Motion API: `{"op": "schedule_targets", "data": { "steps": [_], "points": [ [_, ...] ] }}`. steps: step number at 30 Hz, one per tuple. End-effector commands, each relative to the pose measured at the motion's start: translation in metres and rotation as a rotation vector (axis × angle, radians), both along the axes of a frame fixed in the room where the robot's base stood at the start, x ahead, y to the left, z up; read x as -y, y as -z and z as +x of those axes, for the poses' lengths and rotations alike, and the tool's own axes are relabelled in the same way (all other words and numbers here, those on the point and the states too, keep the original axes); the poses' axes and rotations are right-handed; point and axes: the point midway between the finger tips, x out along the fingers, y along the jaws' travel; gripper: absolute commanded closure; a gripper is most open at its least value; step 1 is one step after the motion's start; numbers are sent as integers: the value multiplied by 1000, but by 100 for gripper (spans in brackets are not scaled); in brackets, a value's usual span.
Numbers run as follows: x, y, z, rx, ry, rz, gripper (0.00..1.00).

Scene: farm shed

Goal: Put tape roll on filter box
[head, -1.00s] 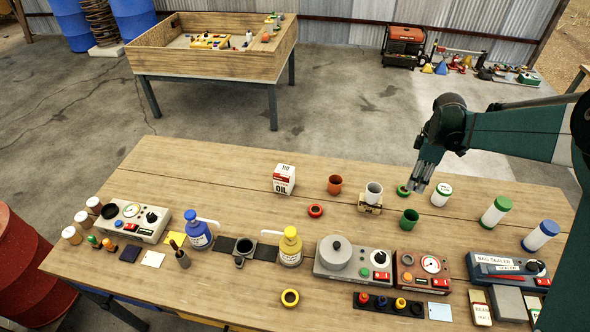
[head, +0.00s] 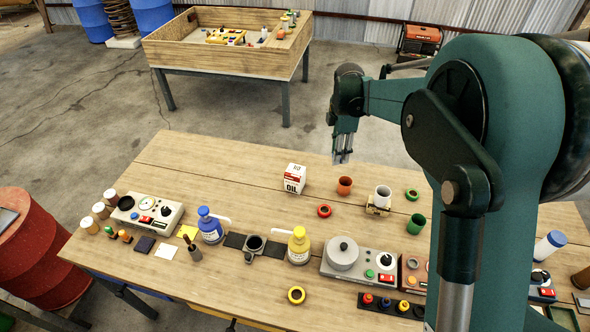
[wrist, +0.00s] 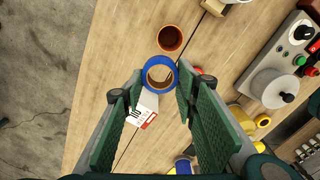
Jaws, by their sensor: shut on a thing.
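My gripper (head: 342,158) is above the back part of the workbench. In the wrist view its fingers (wrist: 159,88) are shut on a blue tape roll (wrist: 174,65), holding it at the tips with its hole facing the camera. I cannot make the roll out in the head view. The white carton with a red band marked OIL (head: 294,179), which looks like the filter box, stands upright on the bench, in front of and left of my gripper. In the wrist view the carton (wrist: 148,119) shows partly behind the roll and between the fingers.
A terracotta cup (head: 345,186) and a red ring (head: 324,211) are right of the carton. A pale cup (head: 382,197) by a small tan box, a green ring (head: 412,195) and a green cup (head: 416,223) stand farther right. Bottles and devices line the front. Bench left of the carton is clear.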

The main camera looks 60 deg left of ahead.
Motion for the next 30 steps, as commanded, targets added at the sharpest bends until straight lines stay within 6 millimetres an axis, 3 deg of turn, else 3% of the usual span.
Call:
{"op": "schedule_targets", "data": {
  "steps": [9, 15, 21, 30],
  "points": [
    [-64, -16, -84, 0, -213, 0, 80],
    [-86, -21, -118, -1, -298, -1, 80],
    [-94, -23, -130, -1, -329, -1, 80],
    [-94, -23, -131, -1, -331, -1, 80]
  ]
}}
